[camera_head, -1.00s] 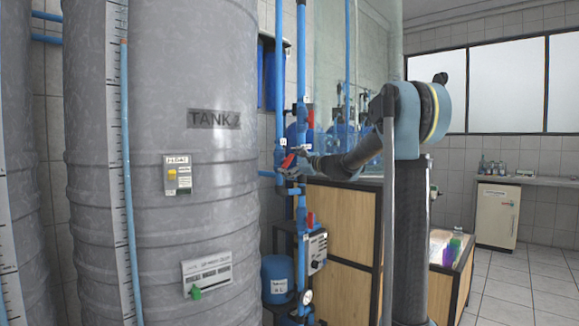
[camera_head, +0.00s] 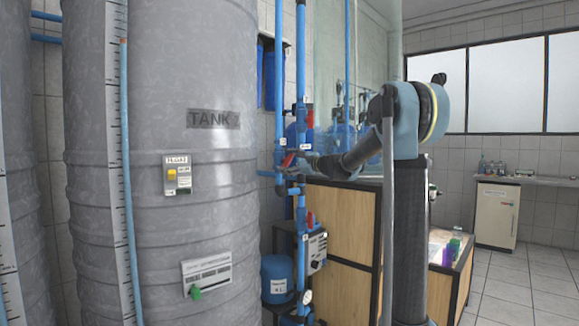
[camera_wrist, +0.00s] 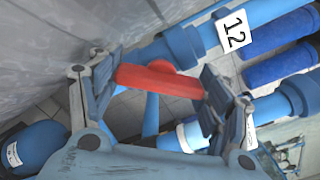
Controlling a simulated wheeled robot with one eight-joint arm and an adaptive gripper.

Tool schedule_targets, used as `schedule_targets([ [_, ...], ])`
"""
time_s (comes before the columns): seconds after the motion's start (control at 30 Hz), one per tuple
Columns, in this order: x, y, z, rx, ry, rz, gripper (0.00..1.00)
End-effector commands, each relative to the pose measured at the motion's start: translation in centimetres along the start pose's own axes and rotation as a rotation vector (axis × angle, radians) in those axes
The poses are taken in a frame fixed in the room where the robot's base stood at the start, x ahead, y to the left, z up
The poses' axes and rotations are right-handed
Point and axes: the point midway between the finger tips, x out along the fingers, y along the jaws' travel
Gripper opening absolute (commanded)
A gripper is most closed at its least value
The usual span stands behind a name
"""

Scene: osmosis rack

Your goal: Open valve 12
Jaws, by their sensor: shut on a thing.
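The valve with the "12" tag (camera_wrist: 234,31) sits on a blue pipe in the wrist view. The fingers are small and hard to make out there.
Tank 2 (camera_head: 160,240) stands close on the left of the valve. Other red-handled valves (camera_head: 310,219) sit on the same pipework. A wood-panelled cabinet (camera_head: 338,225) stands right of the pipes. Open tiled floor (camera_head: 520,285) lies at the right.

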Motion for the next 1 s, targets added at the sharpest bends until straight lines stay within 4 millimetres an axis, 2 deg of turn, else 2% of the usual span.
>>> schedule_targets([
  [0.7,0.1,0.29,0.14,-0.545,-0.005,0.004,0.48],
  [1.0,0.1,0.36,0.16,-0.701,-0.006,0.005,0.48],
])
